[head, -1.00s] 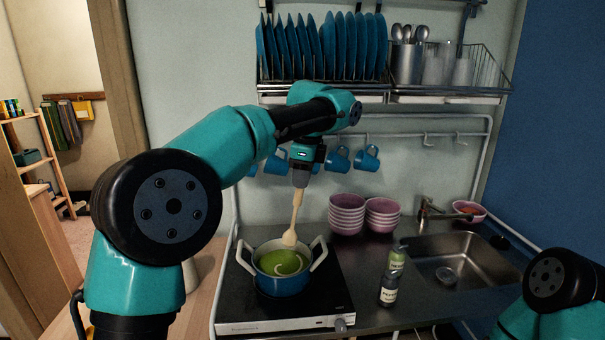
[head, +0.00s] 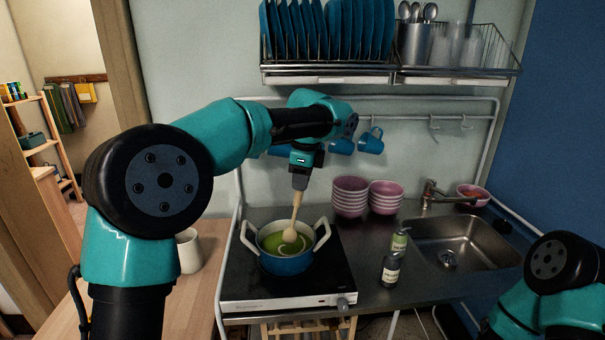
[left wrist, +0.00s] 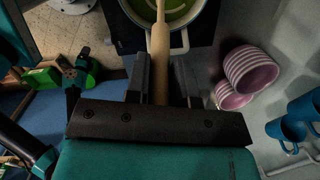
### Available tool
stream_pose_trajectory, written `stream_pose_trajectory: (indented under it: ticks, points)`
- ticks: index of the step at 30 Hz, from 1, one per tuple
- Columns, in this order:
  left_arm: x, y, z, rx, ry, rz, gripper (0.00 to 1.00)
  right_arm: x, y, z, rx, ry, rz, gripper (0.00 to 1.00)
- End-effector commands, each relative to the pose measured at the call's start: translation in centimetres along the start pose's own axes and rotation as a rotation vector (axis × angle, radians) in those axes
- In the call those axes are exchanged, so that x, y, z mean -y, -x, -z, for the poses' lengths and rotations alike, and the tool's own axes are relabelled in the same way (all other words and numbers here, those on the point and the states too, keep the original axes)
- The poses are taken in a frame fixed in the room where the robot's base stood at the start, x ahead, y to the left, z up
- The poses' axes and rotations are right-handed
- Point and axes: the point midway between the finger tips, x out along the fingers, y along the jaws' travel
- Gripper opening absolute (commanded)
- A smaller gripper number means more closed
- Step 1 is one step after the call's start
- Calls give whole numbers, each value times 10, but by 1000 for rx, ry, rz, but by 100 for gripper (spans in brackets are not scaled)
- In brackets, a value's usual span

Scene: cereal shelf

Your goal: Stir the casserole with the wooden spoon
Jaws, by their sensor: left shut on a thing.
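The blue casserole (head: 286,263) with two cream handles stands on the hob and holds green soup (head: 278,243) with a pale swirl. My left gripper (head: 299,183) points down above it and is shut on the wooden spoon (head: 296,212). The spoon hangs nearly upright, and its bowl end is at the soup, inside the rim. In the left wrist view the spoon handle (left wrist: 160,65) runs between the fingers toward the casserole (left wrist: 140,12) at the top edge. My right arm shows at the lower right, but its gripper is out of view.
The black hob (head: 330,285) carries the casserole. The sink (head: 455,243) is further right. A white mug (head: 188,251) is on the wooden counter. Blue mugs (head: 371,142) hang behind my left arm.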

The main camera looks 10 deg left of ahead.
Motion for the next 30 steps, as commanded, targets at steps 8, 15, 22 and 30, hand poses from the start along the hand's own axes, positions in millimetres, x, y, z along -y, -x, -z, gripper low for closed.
stream_pose_trajectory:
  ticks: [8,15,22,30]
  points:
    - [0,-18,-2,0,1,0,0,0,0,0,0,0,0,80]
    - [0,-32,-3,0,1,0,0,0,0,0,0,0,0,80]
    - [0,-43,-4,0,1,0,0,0,0,0,0,0,0,80]
    - [0,-46,-4,0,1,1,0,0,0,0,0,0,0,80]
